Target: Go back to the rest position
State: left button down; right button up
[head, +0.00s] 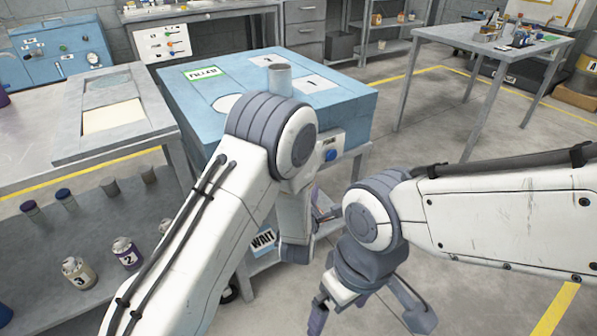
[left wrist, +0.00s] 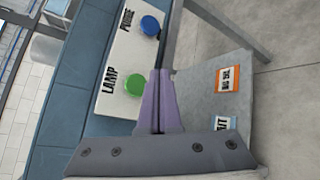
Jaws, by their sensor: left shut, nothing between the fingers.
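My left gripper (head: 322,207) is in front of the blue bench (head: 345,112), partly hidden behind its own arm. In the left wrist view its purple fingers (left wrist: 157,100) are together with nothing between them. They lie across the view of a white panel with a green button (left wrist: 134,85) marked LAMP and a blue button (left wrist: 150,25) marked PURGE; I cannot tell whether they touch it. My right gripper (head: 368,312) hangs low over the floor at the bottom of the head view, its fingers spread and empty.
A grey cup (head: 279,78) stands on the blue bench. A grey table (head: 150,135) is at the left, with several cans, including can 2 (head: 127,254), on a lower shelf. A second table (head: 490,42) stands back right. Floor between is clear.

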dwell(0.3)
pick_arm(q)
jog(key=s+d+r+m+g+h, duration=0.1)
jog(key=s+d+r+m+g, duration=0.15)
jog(key=s+m+g, duration=0.4)
jog(key=s+d+r+m+g+h, duration=0.1)
jog(key=s+d+r+m+g, duration=0.2)
jog(key=s+m, duration=0.7)
jog(key=s+a+r+m+g+y, duration=0.1)
jog(key=s+a+r+m+g, duration=0.1)
jog(key=s+a+m, duration=0.3)
jog(key=s+a+r+m+g+y, duration=0.15)
jog(key=s+m, duration=0.25)
jog(key=s, duration=0.4)
jog(key=s+a+r+m+g+y, duration=0.1)
jog(key=s+a+m+g, duration=0.1)
jog(key=s+a+m, duration=0.3)
notch_tip(320, 180, up, 23)
jog(key=s+p, duration=0.2)
jog(key=p, duration=2)
jog(key=shift+d, duration=0.2)
jog(key=shift+f+n, duration=0.1)
jog(key=shift+n, duration=0.15)
